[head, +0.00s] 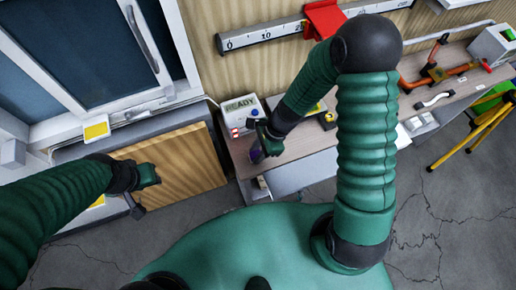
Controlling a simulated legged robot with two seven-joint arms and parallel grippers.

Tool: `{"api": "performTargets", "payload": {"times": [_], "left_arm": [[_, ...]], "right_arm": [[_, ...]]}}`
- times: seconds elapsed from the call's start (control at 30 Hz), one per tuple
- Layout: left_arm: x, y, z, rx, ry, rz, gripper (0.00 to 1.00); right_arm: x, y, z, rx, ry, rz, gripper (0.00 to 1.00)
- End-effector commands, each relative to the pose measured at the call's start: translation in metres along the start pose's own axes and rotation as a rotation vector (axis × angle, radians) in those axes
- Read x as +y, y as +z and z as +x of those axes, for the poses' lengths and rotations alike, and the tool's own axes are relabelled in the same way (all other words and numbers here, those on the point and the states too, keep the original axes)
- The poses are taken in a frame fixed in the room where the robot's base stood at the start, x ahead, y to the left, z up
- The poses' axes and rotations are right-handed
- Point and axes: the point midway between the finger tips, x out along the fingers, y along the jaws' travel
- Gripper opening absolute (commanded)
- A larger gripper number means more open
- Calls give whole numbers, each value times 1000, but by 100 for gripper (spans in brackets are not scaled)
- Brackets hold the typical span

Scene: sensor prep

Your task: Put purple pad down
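A small purple pad (256,154) shows at the left end of the workbench, right by the tips of my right gripper (266,142). It is partly hidden by the gripper. I cannot tell whether the fingers are closed on the pad, or whether the pad touches the bench top. My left gripper (148,178) is over the wooden panel at the left, with no object visible in it. Its fingers are too small and dark to tell open from shut.
The workbench (312,140) holds a white device reading READY (241,112) beside the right gripper. A ruler rail with a red bracket (323,18) is on the wall above. Orange-handled tools (435,73) lie at the right. A yellow stand (484,133) is on the floor. A wooden panel (190,160) is at left.

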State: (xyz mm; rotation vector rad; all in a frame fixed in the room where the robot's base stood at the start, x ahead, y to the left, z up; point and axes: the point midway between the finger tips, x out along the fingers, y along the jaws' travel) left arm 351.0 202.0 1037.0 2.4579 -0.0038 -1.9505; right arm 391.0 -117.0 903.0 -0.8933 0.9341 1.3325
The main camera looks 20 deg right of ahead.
Motion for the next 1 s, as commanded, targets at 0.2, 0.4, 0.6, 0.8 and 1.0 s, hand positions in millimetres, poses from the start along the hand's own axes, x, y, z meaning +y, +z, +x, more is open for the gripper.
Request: {"api": "performTargets", "payload": {"times": [0.2, 0.4, 0.6, 0.8, 1.0], "left_arm": [[0, 0, 5, 2, 0, 1, 36], [0, 0, 5, 2, 0, 1, 36], [0, 0, 5, 2, 0, 0, 36], [0, 3, 16, 2, 0, 0, 36], [0, 1, 6, 2, 0, 1, 36]], "right_arm": [[2, -2, 6, 3, -3, 1, 0], [2, -1, 6, 3, -2, 0, 49], [2, 0, 6, 1, -1, 0, 50], [2, -4, 13, 1, -2, -1, 50], [5, -3, -40, 3, -9, -3, 50]]}}
